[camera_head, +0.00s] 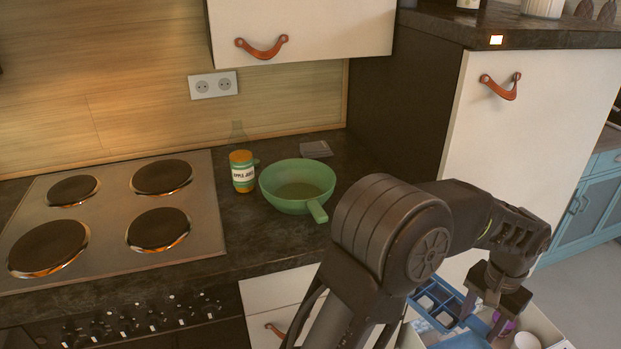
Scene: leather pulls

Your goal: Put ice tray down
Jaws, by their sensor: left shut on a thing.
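The ice tray (435,302) is blue with dark square compartments and shows at the lower right. My left gripper (483,316) points down at the tray's right end and is shut on it. The tray is over or inside an open white drawer or box (549,330); I cannot tell whether it touches the bottom. My left arm crosses the lower middle of the view and hides part of the tray's left side. My right gripper is not in view.
A purple thing (508,326), a white round thing (527,341) and a light blue thing (462,341) lie near the tray. On the dark counter (265,243) stand a green pan (290,187) and a jar (242,172), beside a stove (110,217).

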